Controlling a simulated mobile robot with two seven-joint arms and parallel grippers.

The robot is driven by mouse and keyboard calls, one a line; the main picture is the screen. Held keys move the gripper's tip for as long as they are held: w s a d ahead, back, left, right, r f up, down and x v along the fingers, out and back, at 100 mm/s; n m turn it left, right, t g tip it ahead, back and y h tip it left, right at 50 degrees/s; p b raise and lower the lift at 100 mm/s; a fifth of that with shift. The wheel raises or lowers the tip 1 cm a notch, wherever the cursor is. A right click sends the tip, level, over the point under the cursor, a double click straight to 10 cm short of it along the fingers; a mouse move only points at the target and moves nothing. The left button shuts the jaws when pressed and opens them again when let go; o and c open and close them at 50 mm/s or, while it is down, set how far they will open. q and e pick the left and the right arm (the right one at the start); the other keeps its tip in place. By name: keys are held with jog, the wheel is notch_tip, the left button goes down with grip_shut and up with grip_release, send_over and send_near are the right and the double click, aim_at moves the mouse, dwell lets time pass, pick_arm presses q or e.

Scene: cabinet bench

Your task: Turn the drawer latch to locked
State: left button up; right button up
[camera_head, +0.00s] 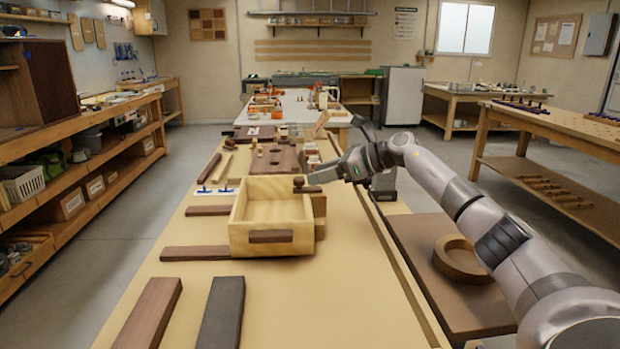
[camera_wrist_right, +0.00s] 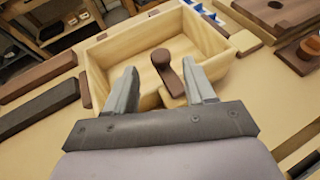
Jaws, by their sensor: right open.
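The drawer (camera_head: 240,240) is a pale wooden open-topped box on the bench, with a dark handle (camera_head: 270,236) on its front. The latch (camera_head: 298,183) is a small dark wooden turning piece with a round knob, at the box's right side. In the right wrist view the latch (camera_wrist_right: 172,76) shows as a knob with a short arm pointing toward the camera. My right gripper (camera_head: 314,180) comes in from the right beside the latch. Its open fingers (camera_wrist_right: 162,84) stand on either side of the latch; whether they touch it I cannot tell. My left gripper is out of view.
Dark wooden strips (camera_head: 148,312) lie on the bench left of and in front of the box. Dark boards (camera_head: 275,160) and small parts lie behind it. A wooden ring (camera_head: 460,258) sits on a lower surface to the right. The bench's front right is clear.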

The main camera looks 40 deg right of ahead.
jog(key=shift+v, duration=1.2)
